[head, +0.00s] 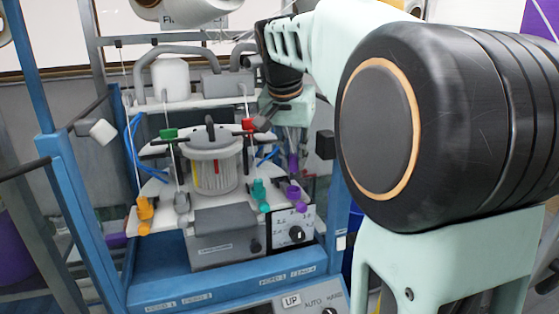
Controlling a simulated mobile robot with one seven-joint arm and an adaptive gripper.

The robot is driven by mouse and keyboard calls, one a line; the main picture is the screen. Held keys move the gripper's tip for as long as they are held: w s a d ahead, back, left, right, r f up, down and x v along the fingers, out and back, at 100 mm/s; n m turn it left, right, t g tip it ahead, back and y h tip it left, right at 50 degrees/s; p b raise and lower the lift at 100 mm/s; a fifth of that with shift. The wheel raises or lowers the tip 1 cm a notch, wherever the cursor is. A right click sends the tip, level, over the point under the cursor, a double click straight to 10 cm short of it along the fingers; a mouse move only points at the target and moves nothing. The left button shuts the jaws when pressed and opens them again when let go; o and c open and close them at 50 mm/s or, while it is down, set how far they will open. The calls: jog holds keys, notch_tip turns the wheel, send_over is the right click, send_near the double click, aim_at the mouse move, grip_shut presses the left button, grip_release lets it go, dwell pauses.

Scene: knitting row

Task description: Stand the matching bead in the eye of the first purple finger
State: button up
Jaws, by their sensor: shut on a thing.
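My gripper (291,147) hangs fingers down at the right side of the knitting machine and is shut. A small purple piece (293,163) shows just at its fingertips and looks like the held bead; its shape is too small to make out. Below it, purple fingers (294,192) stand at the right front edge of the white plate, with more purple at their lower end. A gap seems to lie between the held piece and these fingers. The eye of the first purple finger is too small to see.
Teal (259,189), grey (181,202) and orange (144,208) fingers line the plate's front. A ribbed clear cylinder (214,165) stands mid-plate, with green (168,134) and red (249,125) blocks beside it. A blue frame (75,215) rises at left.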

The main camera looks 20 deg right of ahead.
aim_at(293, 172)
jog(key=shift+w+d, duration=0.15)
jog(key=shift+f+b, duration=1.95)
jog(key=shift+f, duration=0.15)
jog(key=shift+f+b, duration=0.45)
jog(key=shift+f, duration=0.15)
jog(key=o, duration=0.8)
jog(key=v, duration=1.2)
